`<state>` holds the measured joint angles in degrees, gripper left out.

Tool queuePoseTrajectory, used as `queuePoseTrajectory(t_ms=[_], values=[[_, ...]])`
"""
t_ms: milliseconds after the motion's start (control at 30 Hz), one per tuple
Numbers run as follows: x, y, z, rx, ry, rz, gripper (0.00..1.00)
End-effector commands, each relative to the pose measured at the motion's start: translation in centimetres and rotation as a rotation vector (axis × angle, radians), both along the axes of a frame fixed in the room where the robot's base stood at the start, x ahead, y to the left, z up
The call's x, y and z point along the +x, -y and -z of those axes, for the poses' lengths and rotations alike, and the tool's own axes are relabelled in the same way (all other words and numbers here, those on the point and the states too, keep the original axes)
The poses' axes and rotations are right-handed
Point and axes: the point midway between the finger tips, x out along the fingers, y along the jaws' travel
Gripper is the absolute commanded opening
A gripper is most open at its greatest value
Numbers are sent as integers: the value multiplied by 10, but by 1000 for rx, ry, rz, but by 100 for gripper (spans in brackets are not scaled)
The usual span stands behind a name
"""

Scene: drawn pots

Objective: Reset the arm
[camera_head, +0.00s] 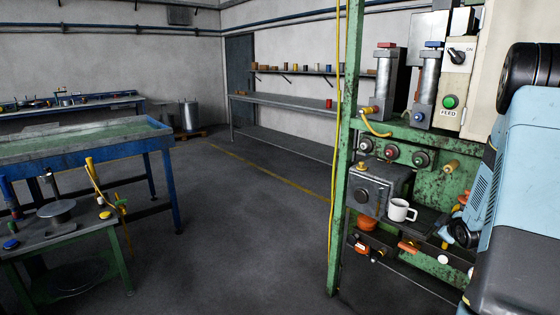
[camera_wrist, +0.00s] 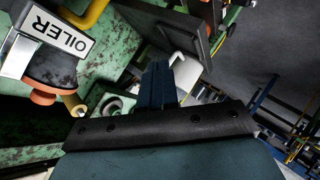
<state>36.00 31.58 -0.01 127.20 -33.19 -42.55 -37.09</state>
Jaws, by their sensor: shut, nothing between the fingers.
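My gripper (camera_wrist: 158,82) shows in the wrist view as two dark blue fingers side by side, shut with nothing between them. They point into the green machine frame, beside a white rounded thing (camera_wrist: 186,68) that looks like the mug and is partly hidden. I cannot tell whether they touch it. In the head view my light blue arm (camera_head: 530,180) fills the right edge, in front of the machine. I cannot make out the fingers there. A white mug (camera_head: 399,210) stands upright on a dark ledge of the machine.
The green machine frame (camera_head: 340,150) carries a grey box (camera_head: 372,188), knobs, cylinders and a yellow hose close to my arm. An "OILER" label (camera_wrist: 60,32) is near my gripper. A blue-legged table (camera_head: 160,140) and small workbench (camera_head: 60,235) stand left. The floor between is clear.

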Motion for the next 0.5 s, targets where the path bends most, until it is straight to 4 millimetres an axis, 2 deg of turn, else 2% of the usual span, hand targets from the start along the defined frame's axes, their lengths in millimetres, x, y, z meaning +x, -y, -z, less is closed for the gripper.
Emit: queuePoseTrajectory(t_ms=[33,100,267,500], values=[[2,-9,-17,1,-9,9,0],[1,-19,-36,13,-28,32,0],[-6,-46,-78,46,-67,86,0],[-29,-91,-134,110,-118,168,0]])
